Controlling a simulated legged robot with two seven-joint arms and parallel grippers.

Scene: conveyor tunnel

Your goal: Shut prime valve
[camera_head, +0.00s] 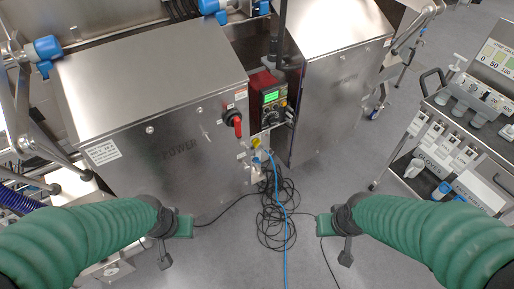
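No part is readably labelled as the prime valve, so I cannot tell which one it is. A red rotary handle (235,122) sits on the right part of the front of the left steel cabinet. A small yellow knob or handle (256,142) is lower right of it, above blue and pale fittings (258,160). My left gripper (175,238) is at the end of the green-sleeved arm, below and left of these parts and apart from them. My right gripper (335,238) is below and right of them, also apart. I cannot make out the fingers of either gripper clearly.
A red control box (264,84) with a green screen sits between the left steel cabinet (150,90) and the right one (335,75). Tangled black cables and a blue hose (283,235) lie on the floor. A steel cart (465,130) stands at right.

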